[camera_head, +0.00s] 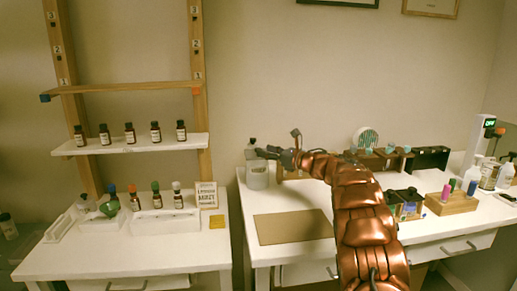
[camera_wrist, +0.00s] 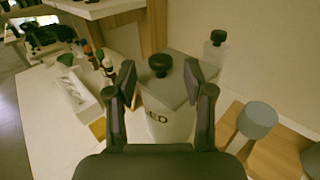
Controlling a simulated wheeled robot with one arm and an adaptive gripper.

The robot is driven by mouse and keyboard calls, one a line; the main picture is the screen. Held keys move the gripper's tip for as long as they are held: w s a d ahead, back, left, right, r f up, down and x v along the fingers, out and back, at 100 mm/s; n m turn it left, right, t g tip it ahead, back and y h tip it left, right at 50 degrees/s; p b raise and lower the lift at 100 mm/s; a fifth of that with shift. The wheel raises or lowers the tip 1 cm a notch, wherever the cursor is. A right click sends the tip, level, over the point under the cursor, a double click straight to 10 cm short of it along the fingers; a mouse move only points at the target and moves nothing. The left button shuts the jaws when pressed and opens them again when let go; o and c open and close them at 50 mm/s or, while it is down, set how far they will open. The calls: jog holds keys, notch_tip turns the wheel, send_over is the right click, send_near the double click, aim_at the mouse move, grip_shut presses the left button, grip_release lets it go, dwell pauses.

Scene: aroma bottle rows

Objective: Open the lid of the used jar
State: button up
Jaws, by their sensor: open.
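The used jar (camera_wrist: 168,120) is a pale jar with the letters "ED" showing on its front; the rest of its label is hidden by my gripper. Its lid (camera_wrist: 180,85) is grey and flat with a round dark knob (camera_wrist: 160,66) on top, and it sits on the jar. In the head view the jar (camera_head: 257,178) stands at the left end of the right table, its top partly covered by my gripper (camera_head: 268,153). In the wrist view my gripper (camera_wrist: 162,80) is open, with one finger on each side of the knob. I cannot tell whether they touch it.
A clear bottle with a dark cap (camera_wrist: 215,48) stands behind the jar. A grey round-topped thing (camera_wrist: 257,120) stands to its right on a wooden surface. The left table holds small bottles in white trays (camera_head: 165,222). A brown mat (camera_head: 292,227) lies bare on the right table.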

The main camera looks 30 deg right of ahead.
jog(key=p+x, duration=0.1)
jog(key=x, duration=0.2)
jog(key=shift+w+a+r, duration=0.1)
jog(key=shift+w, duration=0.05)
jog(key=shift+w+a, duration=0.15)
jog(key=shift+w, duration=0.4)
grip_shut()
